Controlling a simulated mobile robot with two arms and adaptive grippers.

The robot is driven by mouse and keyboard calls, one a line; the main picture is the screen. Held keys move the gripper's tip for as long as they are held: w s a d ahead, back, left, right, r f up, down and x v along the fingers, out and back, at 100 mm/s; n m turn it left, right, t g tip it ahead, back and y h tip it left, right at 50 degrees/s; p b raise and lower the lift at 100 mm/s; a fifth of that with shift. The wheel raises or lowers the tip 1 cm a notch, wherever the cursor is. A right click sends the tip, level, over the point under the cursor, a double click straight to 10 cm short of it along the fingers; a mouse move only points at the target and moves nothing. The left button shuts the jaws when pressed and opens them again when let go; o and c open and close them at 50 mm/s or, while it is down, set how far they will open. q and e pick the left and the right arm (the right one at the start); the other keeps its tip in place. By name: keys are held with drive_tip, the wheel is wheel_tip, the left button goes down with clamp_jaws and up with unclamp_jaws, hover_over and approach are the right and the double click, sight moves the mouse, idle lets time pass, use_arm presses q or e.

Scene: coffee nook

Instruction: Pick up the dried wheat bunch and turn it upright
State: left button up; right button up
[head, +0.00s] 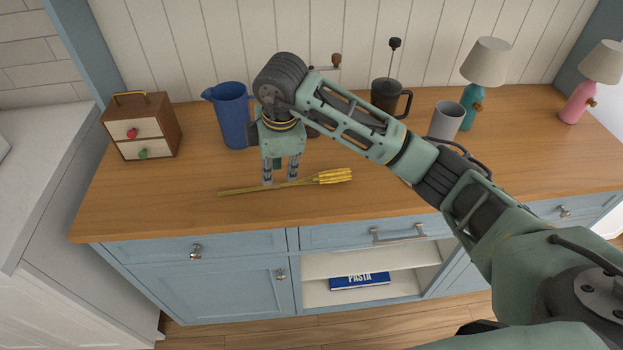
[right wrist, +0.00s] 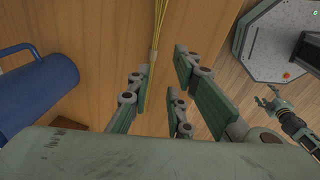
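The dried wheat bunch (head: 335,176) lies flat on the wooden counter, yellow heads to the right and thin stems to the left. It also shows in the right wrist view (right wrist: 158,28), its stems running down toward the gap between my fingers. My right gripper (head: 280,182) points down over the stems, with its fingers apart; it also shows open in the right wrist view (right wrist: 160,88). I cannot tell whether the fingertips touch the counter. My left gripper (right wrist: 266,97) shows small at the right of the right wrist view, its fingers seemingly spread and empty.
A blue pitcher (head: 232,118) stands close behind and left of my right gripper. A small drawer box (head: 160,125), a French press (head: 385,97), a grey cup (head: 446,120) and two lamps (head: 487,62) (head: 602,62) stand along the back. The counter's front left is clear.

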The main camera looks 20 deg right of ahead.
sight(289, 183)
drive_tip(key=shift+m+h, duration=0.4)
drive_tip(key=d+f+p, duration=0.1)
drive_tip(key=f, duration=0.1)
drive_tip(key=w+d+f, duration=0.1)
drive_tip(key=f, duration=0.1)
drive_tip(key=f+p, duration=0.1)
drive_tip(key=f, duration=0.1)
drive_tip(key=shift+w+d+f+p, duration=0.15)
drive_tip(key=shift+w+d+p, duration=0.2)
drive_tip(key=shift+w+d, duration=0.05)
drive_tip(key=shift+w+f, duration=0.1)
drive_tip(key=shift+f, duration=0.3)
drive_tip(key=shift+c, duration=0.2)
clamp_jaws()
